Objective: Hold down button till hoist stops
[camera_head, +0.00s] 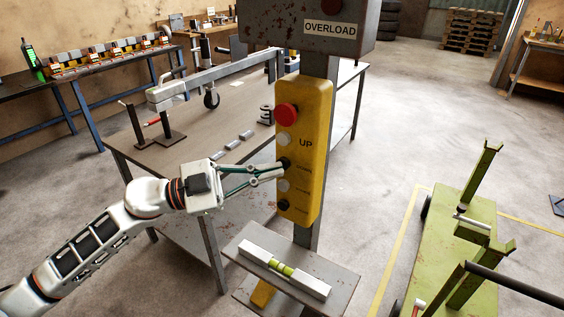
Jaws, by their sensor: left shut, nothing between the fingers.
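A yellow button box (317,150) is mounted on a grey post in the middle of the view. It has a red mushroom button (286,114) at the top, a pale button (284,140) beside the word UP, a black button (284,163) below that, then another pale button (282,185) and a lower black button (283,204). My left gripper (282,170) is shut and empty, with its fingertips at the upper black button. I cannot tell whether that button is pressed in. The hoist itself cannot be made out. My right gripper is not in view.
A grey box labelled OVERLOAD (330,28) tops the post. A small shelf (334,306) below holds a level-like bar (283,270). A metal workbench (170,158) stands behind; a green wheeled frame (445,240) stands at right. Open floor lies beyond.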

